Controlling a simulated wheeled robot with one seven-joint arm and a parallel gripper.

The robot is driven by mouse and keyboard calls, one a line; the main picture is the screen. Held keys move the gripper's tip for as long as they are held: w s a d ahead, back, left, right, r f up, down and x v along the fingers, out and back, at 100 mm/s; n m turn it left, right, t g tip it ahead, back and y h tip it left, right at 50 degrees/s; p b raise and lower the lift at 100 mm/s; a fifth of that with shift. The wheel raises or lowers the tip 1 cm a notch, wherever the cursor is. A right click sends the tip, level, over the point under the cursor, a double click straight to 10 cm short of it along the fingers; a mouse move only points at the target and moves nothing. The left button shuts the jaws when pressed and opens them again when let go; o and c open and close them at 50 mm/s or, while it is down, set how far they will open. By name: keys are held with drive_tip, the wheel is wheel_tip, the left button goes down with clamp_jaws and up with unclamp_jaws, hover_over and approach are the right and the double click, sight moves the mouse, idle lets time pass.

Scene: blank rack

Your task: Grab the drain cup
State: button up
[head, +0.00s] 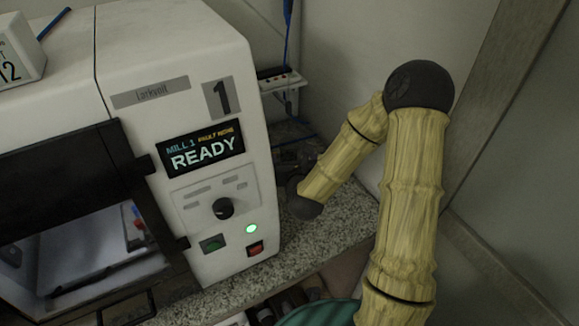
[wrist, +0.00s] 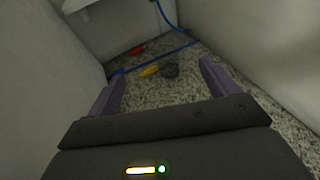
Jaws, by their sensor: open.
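My gripper (wrist: 162,75) shows in the wrist view with its two purple fingers wide apart and nothing between them. It points down into the narrow gap beside the white machine. A small dark, roundish object (wrist: 170,71) lies on the speckled counter beyond the fingertips, roughly in line with the space between them. It may be the drain cup, but it is too small and dim to be sure. In the head view my arm reaches behind the right side of the machine, and the gripper is mostly hidden there.
A yellow object (wrist: 150,71) and a red object (wrist: 137,50) lie near the dark one. A blue cable (wrist: 165,57) crosses the counter (wrist: 222,113). The white mill (head: 185,60), reading READY, and the wall (head: 345,60) bound the gap. A power strip (head: 280,80) sits behind.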

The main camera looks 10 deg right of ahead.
wheel_tip(320, 180, down, 6)
drive_tip(key=b, duration=0.4)
drive_tip(key=p, duration=0.1)
approach(289, 154)
drive_tip(key=w, duration=0.5)
drive_tip(key=shift+d+r, duration=0.15)
drive_tip(key=shift+r, duration=0.2)
drive_tip(key=shift+w+f, duration=0.2)
drive_tip(key=shift+w, duration=0.35)
drive_tip(key=shift+s+d, duration=0.1)
drive_tip(key=shift+d, duration=0.1)
drive_tip(key=shift+a, duration=0.25)
drive_tip(key=shift+w, duration=0.3)
drive_tip(key=shift+d+p+x, duration=0.15)
drive_tip(key=shift+p+x, duration=0.15)
drive_tip(key=shift+x, duration=0.85)
drive_tip(key=shift+d+p+x, duration=0.15)
drive_tip(key=shift+p+x, duration=0.15)
drive_tip(key=shift+x, duration=0.8)
drive_tip(key=shift+s, duration=0.1)
